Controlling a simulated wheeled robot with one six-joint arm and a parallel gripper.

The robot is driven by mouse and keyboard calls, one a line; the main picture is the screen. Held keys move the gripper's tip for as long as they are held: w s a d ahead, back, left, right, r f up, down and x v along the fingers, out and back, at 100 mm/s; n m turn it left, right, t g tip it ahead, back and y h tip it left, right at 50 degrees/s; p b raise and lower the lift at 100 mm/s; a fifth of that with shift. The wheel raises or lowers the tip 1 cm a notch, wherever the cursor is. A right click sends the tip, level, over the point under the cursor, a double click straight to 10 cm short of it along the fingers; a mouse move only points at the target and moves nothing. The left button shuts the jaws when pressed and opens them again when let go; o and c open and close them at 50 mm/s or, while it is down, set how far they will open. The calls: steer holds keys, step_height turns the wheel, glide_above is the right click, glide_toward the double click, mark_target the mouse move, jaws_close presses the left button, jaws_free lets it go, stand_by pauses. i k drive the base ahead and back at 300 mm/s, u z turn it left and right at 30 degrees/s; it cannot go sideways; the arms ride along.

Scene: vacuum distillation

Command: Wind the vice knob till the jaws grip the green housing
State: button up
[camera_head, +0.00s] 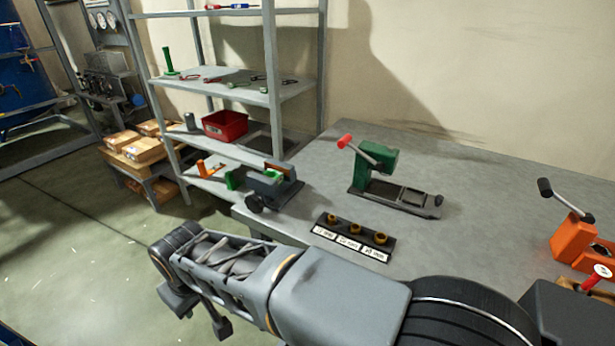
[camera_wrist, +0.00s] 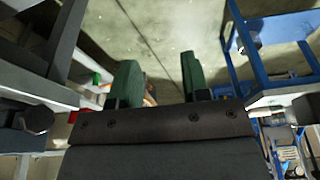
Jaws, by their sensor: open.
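The grey vice (camera_head: 277,190) stands at the left corner of the bench, with brown-topped jaws and a dark round knob (camera_head: 254,204) facing the front left. A small green piece (camera_head: 275,175), likely the green housing, shows at the jaws; I cannot tell whether the jaws touch it. My gripper (camera_wrist: 160,78) is open and empty in the wrist view, its two dark green fingers apart with floor beyond. A dark knob-like part (camera_wrist: 38,119) lies to their left there, likely the vice knob, clear of the fingers. The fingers cannot be made out in the head view.
On the bench are a green lever press (camera_head: 376,162), a black labelled rack (camera_head: 352,238) with brass rings, and an orange tool (camera_head: 572,240). A grey shelf (camera_head: 240,88) with a red bin (camera_head: 225,124) stands behind the vice. Floor (camera_head: 90,250) left of the bench is clear.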

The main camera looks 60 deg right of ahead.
mark_target(255, 204)
steer(key=z, duration=0.85)
steer(key=k, duration=1)
steer(key=u, duration=1.4)
steer(key=i, duration=1)
steer(key=z, duration=0.95)
